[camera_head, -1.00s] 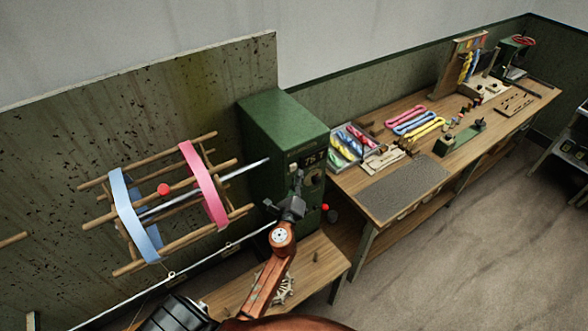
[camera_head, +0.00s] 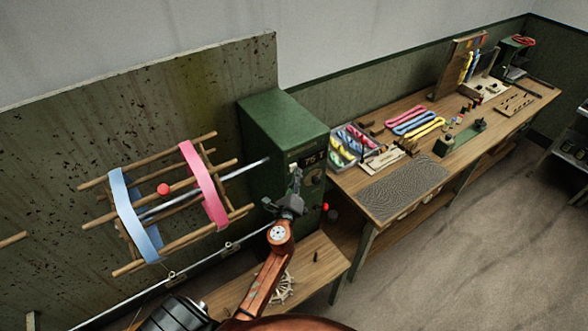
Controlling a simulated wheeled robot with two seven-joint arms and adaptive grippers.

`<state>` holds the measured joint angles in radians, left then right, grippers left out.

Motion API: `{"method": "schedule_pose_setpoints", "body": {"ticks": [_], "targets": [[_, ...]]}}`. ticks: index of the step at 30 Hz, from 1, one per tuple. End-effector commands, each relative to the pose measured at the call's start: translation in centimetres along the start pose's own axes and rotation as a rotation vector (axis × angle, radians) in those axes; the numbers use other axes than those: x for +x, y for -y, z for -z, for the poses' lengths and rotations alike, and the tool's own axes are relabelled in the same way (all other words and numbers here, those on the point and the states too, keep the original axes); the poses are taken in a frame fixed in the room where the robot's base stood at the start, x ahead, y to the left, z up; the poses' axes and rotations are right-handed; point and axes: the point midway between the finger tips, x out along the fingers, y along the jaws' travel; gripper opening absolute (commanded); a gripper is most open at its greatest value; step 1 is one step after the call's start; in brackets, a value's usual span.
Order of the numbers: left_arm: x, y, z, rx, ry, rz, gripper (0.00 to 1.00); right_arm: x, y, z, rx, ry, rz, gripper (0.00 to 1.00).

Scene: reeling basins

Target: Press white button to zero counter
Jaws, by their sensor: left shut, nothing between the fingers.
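The green machine housing (camera_head: 275,120) stands in the middle of the view. Its front face carries a dark counter window (camera_head: 312,160) with pale digits that are too small to read surely. My left gripper (camera_head: 295,174) is shut and empty, with its fingertips at the front face just below and left of the counter window. I cannot tell whether the tips touch the face. My right gripper is not in view.
A reel with a blue band (camera_head: 132,215) and a pink band (camera_head: 204,185) stands left of the housing. A red knob (camera_head: 325,207) is low on its right. A workbench (camera_head: 350,205) with colored skeins stands to the right.

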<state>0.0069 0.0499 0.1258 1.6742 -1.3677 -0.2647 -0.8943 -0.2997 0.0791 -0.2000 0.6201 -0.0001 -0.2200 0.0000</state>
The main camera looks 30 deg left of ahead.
Motion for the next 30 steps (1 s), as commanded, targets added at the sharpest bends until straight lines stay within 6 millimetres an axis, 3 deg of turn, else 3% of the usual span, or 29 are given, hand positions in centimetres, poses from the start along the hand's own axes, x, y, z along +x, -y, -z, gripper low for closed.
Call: {"method": "schedule_pose_setpoints", "body": {"ticks": [30], "targets": [[0.71, -0.52, -0.57, 0.001, 0.001, 0.000, 0.00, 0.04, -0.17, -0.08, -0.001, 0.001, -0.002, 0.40]]}}
